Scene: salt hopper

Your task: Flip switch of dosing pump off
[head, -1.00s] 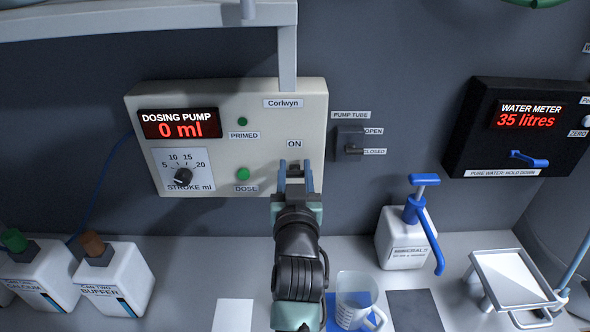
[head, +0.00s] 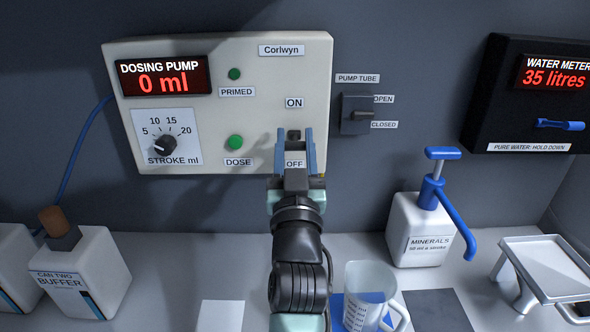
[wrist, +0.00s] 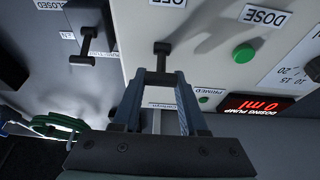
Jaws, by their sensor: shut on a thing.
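The dosing pump (head: 270,80) is a cream panel on the wall with a red display reading 0 ml. Its switch (head: 293,134) is a small dark toggle between the ON label (head: 294,103) and the OFF label (head: 295,164). My gripper (head: 294,140) is at the panel, its two blue fingers either side of the switch and shut on it. In the wrist view, upside down, the switch (wrist: 162,48) shows at the fingertips. The fingers hide part of the lever, and I cannot tell clearly which way it points.
Right of the pump is the pump tube valve (head: 357,114), with OPEN and CLOSED labels. A green DOSE button (head: 235,142) and stroke knob (head: 165,145) lie left of my gripper. Below stand a measuring jug (head: 368,295), a minerals bottle (head: 415,230) and a buffer can (head: 85,275).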

